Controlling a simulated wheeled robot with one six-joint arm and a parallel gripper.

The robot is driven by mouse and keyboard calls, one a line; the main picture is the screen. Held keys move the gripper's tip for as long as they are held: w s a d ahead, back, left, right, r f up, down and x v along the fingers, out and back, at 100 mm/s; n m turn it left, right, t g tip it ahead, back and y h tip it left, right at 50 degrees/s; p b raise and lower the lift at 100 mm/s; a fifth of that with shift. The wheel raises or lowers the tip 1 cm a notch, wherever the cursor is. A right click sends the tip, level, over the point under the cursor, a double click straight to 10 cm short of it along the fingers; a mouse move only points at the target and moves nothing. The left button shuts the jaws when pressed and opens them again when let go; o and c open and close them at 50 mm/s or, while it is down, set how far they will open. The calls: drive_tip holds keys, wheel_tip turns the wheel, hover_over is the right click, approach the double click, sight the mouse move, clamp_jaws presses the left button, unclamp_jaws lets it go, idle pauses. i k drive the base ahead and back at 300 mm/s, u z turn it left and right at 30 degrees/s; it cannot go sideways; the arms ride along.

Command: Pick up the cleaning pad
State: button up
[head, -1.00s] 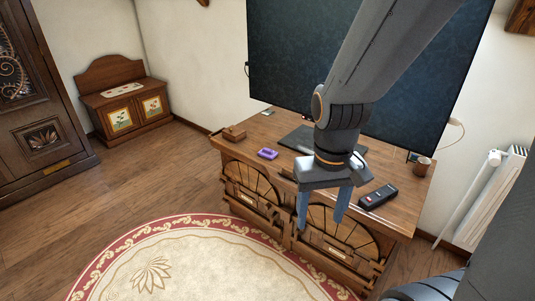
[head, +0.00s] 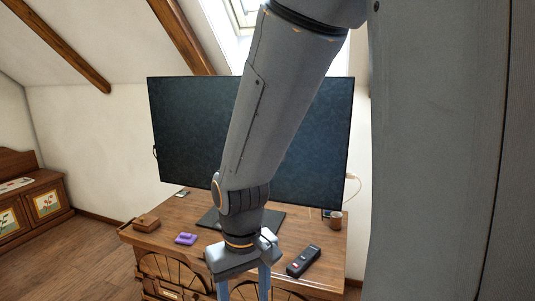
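A small purple object (head: 186,239), which looks like the cleaning pad, lies on the wooden cabinet top (head: 160,238) left of centre in the head view. My gripper (head: 243,288) hangs in front of the cabinet's front edge, to the right of the purple object and apart from it. Its two blue fingers point down and stand apart, with nothing visible between them. The fingertips run to the bottom edge of the picture.
A large dark screen (head: 185,130) stands on the cabinet on a flat black base (head: 210,219). A black remote (head: 303,261) lies right of my gripper. A small wooden box (head: 146,223) is at the left and a brown cup (head: 336,218) at the back right.

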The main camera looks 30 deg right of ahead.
sight(183, 239)
drive_tip(key=u, duration=0.35)
drive_tip(key=k, duration=0.45)
drive_tip(key=u, duration=0.95)
drive_tip(key=i, duration=1.7)
drive_tip(key=z, duration=1.4)
drive_tip(key=i, duration=0.9)
drive_tip(key=z, duration=0.95)
